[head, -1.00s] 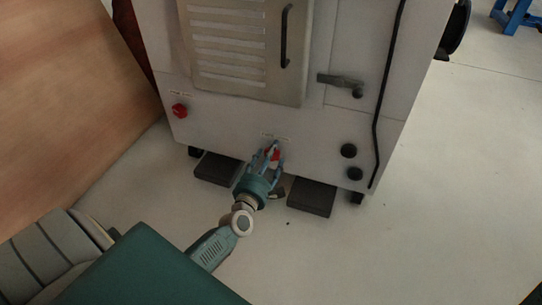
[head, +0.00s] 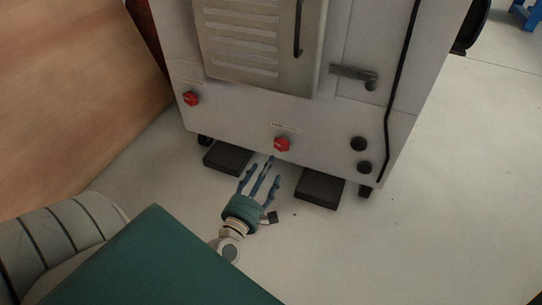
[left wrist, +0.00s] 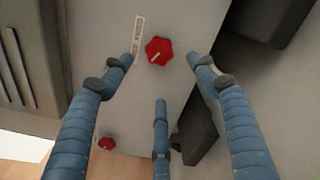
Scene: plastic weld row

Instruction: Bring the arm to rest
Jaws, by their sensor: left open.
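My left gripper (head: 260,180) is in the lower middle of the head view, with its blue fingers spread open and empty. It is in front of the white machine (head: 240,110), below a red knob (head: 282,144) on its lower panel. The left wrist view shows the open fingers (left wrist: 163,85) with the same red knob (left wrist: 158,51) ahead of them, apart from them. A second red knob (head: 191,98) is at the left of the panel; a red knob also shows low in the left wrist view (left wrist: 107,143). My right gripper is not in view.
Two dark pedals or blocks stand under the machine's front, one left (head: 227,158) and one right (head: 320,188). A wooden panel (head: 80,90) is at the left. A dark handle (head: 354,74) juts from the machine front. Pale floor (head: 440,220) is clear at the right.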

